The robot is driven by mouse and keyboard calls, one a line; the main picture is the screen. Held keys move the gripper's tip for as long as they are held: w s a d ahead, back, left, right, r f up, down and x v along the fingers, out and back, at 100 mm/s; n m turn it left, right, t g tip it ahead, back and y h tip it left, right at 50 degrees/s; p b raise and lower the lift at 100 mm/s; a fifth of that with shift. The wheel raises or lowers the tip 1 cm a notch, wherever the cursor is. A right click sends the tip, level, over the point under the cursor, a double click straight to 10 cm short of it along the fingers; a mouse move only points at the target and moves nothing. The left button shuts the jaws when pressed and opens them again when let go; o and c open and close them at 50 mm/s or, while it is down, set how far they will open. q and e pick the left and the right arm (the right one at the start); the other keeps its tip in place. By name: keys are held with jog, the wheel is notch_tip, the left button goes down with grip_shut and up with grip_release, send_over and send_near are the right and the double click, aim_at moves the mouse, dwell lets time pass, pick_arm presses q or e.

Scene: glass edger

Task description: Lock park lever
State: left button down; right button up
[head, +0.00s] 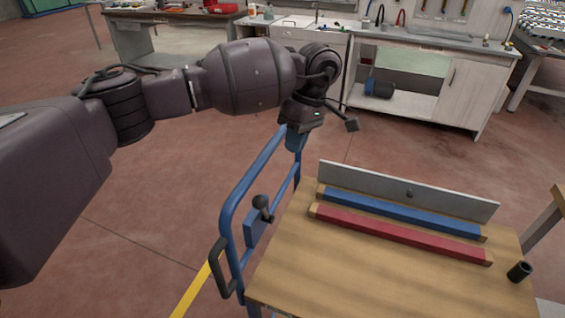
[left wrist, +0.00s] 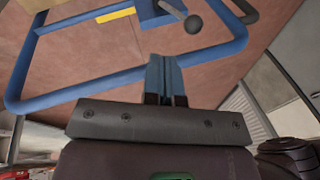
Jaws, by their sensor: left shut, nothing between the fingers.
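The park lever (head: 262,203) is a dark lever with a round knob on a blue plate, mounted inside the blue tube handle frame (head: 240,200) at the cart's left end. Its knob (left wrist: 193,24) also shows near the top of the left wrist view. My left gripper (head: 295,142) is shut and empty, by the far upper end of the blue frame and apart from the lever. Its blue fingers (left wrist: 165,78) are together in the left wrist view. In the head view, my wrist partly hides the fingers. My right gripper is not in view.
The cart's wooden top (head: 330,265) carries a blue bar (head: 400,214), a red bar (head: 395,234), a grey upright plate (head: 450,202) and a black cup (head: 519,271). A black grip (head: 220,268) is on the frame's near side. Workbenches stand behind; open floor lies left.

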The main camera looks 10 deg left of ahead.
pick_arm(q)
jog(key=s+a+f+p, duration=0.2)
jog(key=s+a+f, duration=0.2)
jog(key=f, duration=0.5)
jog(key=shift+s+a+f, duration=0.2)
jog(key=shift+s+f, duration=0.15)
jog(key=shift+s, duration=0.1)
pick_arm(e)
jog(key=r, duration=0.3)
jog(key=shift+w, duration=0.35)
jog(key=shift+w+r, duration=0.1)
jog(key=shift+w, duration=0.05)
pick_arm(q)
jog(key=s+t, duration=0.2)
jog(key=s, duration=0.1)
jog(key=s+a+f, duration=0.1)
jog(key=shift+s+f+t+b, duration=0.1)
jog(key=shift+s+t+b, duration=0.15)
jog(key=shift+t+b, duration=0.15)
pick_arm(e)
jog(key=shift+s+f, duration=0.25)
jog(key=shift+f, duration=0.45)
pick_arm(q)
jog(key=shift+d, duration=0.1)
